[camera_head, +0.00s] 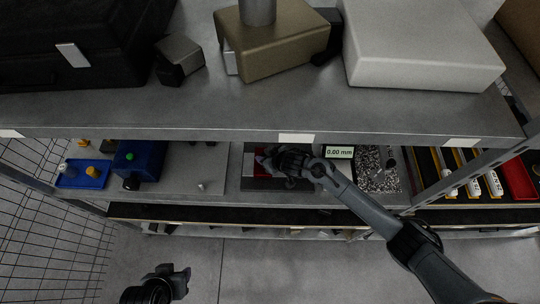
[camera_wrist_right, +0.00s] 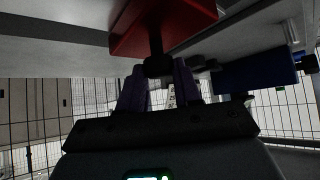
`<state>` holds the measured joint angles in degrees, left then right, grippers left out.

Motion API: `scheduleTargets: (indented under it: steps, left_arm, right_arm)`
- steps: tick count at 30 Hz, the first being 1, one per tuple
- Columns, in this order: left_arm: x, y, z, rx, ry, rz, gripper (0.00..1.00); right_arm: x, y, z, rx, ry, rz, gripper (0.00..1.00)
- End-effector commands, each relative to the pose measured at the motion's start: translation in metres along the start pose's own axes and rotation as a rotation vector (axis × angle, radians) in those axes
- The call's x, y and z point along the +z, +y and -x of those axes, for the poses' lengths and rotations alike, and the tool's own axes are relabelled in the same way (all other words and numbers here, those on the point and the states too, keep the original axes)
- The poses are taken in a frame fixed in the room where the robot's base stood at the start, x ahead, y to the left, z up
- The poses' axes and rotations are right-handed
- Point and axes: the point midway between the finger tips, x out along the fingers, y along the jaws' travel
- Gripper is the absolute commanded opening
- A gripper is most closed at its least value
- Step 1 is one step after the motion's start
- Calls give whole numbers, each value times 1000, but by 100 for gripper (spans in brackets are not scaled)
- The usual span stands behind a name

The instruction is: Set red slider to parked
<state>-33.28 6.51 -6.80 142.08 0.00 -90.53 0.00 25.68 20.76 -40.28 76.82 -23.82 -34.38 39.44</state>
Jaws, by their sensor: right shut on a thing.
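The red slider (camera_head: 262,171) sits on a dark plate on the lower shelf, partly hidden behind my right gripper (camera_head: 268,160). In the right wrist view the red slider (camera_wrist_right: 180,25) is a red block with a dark stem and black knob (camera_wrist_right: 158,66) on it. My right gripper (camera_wrist_right: 158,82) has its two fingers on either side of that knob, shut on it. My left gripper (camera_head: 178,278) is low at the left, away from the shelf; its fingers are too dark to read.
A display (camera_head: 339,152) reading 0.00 mm stands right of the slider on the shelf. A blue box (camera_head: 138,160) and blue tray (camera_head: 83,174) are at the left. The upper shelf (camera_head: 250,110) overhangs in front, with a brown box (camera_head: 270,45) on it.

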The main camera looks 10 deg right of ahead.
Motion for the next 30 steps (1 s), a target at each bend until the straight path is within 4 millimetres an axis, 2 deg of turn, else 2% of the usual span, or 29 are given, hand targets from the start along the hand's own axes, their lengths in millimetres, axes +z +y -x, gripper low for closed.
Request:
scheduleTargets:
  steps: [9,10,15,25,30]
  left_arm:
    - [1,-2,0,-6,-1,-9,43]
    - [1,-2,0,-6,-1,-10,43]
    - [0,-2,0,-8,-1,-12,43]
    - [0,-1,0,-5,0,-9,43]
    - [-1,0,1,-1,1,-3,43]
  right_arm:
    - [0,-4,-1,-4,1,-2,0]
    - [0,-4,-1,-4,1,-2,36]
    - [0,-3,-1,-3,1,-2,59]
    - [0,-2,1,-1,1,-3,59]
    - [1,-1,13,-2,1,-3,59]
